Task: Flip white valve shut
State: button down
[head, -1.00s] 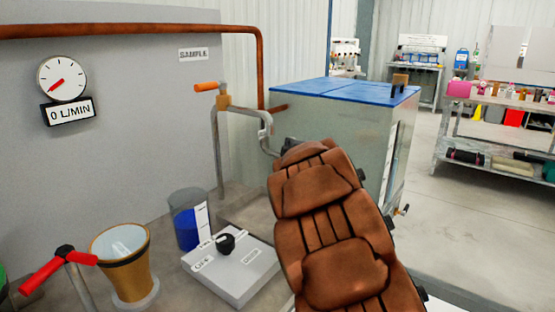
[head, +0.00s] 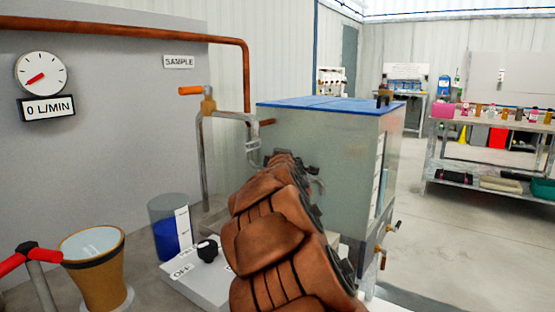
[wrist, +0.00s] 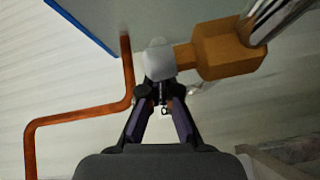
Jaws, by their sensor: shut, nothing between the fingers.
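In the wrist view my gripper (wrist: 161,98) is shut and empty, its dark fingertips together. A white-grey rounded piece (wrist: 158,58), which looks like the white valve's handle, is right in front of the fingertips. I cannot tell whether they touch. It joins a brass valve body (wrist: 228,50) to its right, with a shiny metal pipe above that. In the head view my brown arm hides most of the gripper and this white piece. A different valve with an orange handle (head: 190,91) stands on the grey sample pipe left of my arm.
A tank with a blue lid (head: 330,103) stands behind my arm. A copper pipe (head: 246,75) runs along the wall. A flow gauge (head: 41,74) above a 0 L/MIN sign, a brass bucket (head: 92,265) and a black-knob control box (head: 207,250) are at left. Open floor lies right.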

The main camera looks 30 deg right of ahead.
jog(key=shift+w+d+m+h+b, duration=0.1)
jog(key=shift+m+h+b, duration=0.25)
jog(key=shift+b, duration=0.3)
jog(key=shift+g+h, duration=0.35)
jog(key=shift+g, duration=0.05)
